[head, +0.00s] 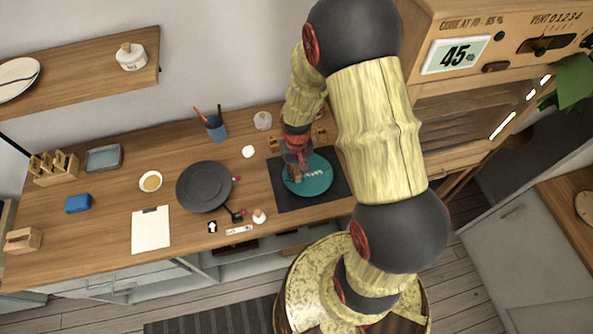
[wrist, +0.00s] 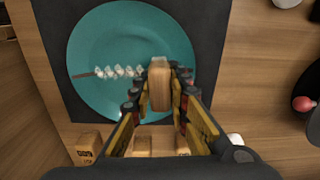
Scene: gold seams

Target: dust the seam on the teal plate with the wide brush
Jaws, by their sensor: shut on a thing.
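The teal plate (head: 318,184) lies on a black mat (head: 284,199) on the wooden counter. It also shows in the wrist view (wrist: 110,40). A brown seam (wrist: 82,75) runs across it, with a row of white blobs along much of its length. My gripper (wrist: 160,88) is shut on a wooden piece, apparently the handle of the wide brush (wrist: 159,72), over the plate just right of the seam's white row. The bristles are hidden below the handle, so I cannot tell whether they touch the plate. In the head view my gripper (head: 297,158) is over the plate's left part.
A dark round pan-like dish (head: 204,187) stands left of the mat. Small wooden blocks (wrist: 85,148) stand at the mat's back edge. A blue cup (head: 216,129) with sticks, a small bowl (head: 150,181) and a white sheet (head: 151,230) are farther left. A cabinet stands at right.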

